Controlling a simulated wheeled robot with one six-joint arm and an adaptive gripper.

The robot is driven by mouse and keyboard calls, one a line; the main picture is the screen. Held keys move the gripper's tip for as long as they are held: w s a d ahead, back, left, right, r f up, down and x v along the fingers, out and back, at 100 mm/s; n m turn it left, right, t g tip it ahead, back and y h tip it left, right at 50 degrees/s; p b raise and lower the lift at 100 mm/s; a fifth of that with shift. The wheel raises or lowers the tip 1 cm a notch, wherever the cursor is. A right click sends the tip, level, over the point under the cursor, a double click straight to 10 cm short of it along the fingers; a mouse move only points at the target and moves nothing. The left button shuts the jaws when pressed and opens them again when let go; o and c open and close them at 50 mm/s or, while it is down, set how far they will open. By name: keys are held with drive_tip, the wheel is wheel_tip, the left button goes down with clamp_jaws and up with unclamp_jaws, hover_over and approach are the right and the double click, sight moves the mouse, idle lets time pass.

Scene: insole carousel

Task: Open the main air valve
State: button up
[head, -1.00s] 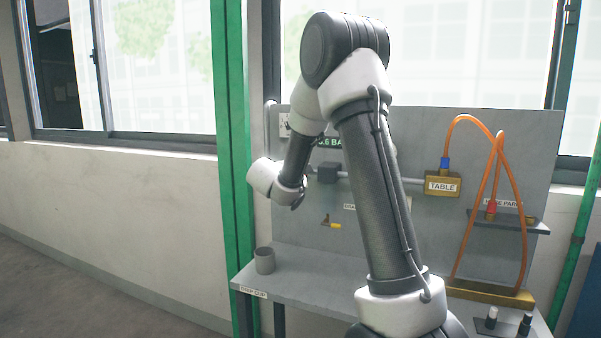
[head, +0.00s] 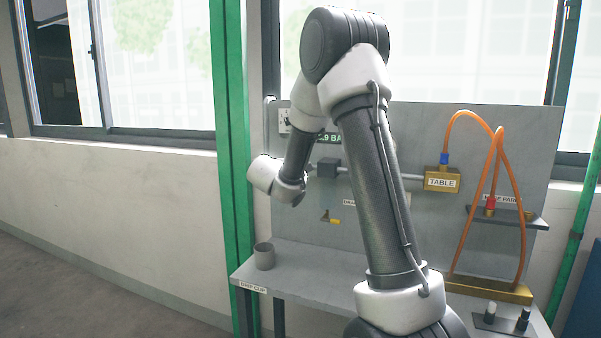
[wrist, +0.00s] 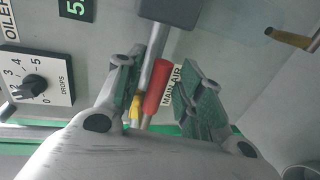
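The main air valve's red handle (wrist: 157,86) shows in the wrist view, beside the MAIN AIR label (wrist: 173,87). It lies nearly parallel to the grey pipe (wrist: 153,45), with a small yellow part (wrist: 135,108) at its lower left. My gripper (wrist: 162,84) has its two fingers apart, one on each side of the handle and pipe. I see no clear contact with the handle. In the head view my arm hides the valve and the gripper.
A green pressure display (head: 329,138) and an oiler dial (wrist: 32,88) are on the panel. A drip cup (head: 264,257) stands on the bench's left end. A brass TABLE block (head: 442,180) with orange hoses (head: 497,165) is at right.

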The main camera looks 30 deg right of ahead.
drive_tip(key=v, duration=1.2)
drive_tip(key=shift+w, duration=0.1)
drive_tip(key=s+d+f+m+g+y, duration=0.1)
drive_tip(key=s+d+f+g, duration=0.15)
drive_tip(key=s, duration=0.35)
drive_tip(key=s+d+f+m+g+y, duration=0.1)
drive_tip(key=s+f+g+y, duration=0.1)
drive_tip(key=s+g, duration=0.35)
drive_tip(key=s+d+f+m+g+y, duration=0.1)
drive_tip(key=s+d+f, duration=0.1)
drive_tip(key=s, duration=0.6)
drive_tip(key=s+a+r+m+t+y, duration=0.3)
drive_tip(key=s+a+y, duration=0.5)
drive_tip(key=s, duration=0.6)
drive_tip(key=shift+s+a+r+m, duration=0.25)
drive_tip(key=shift+s+a+m, duration=0.1)
drive_tip(key=shift+a+m, duration=0.4)
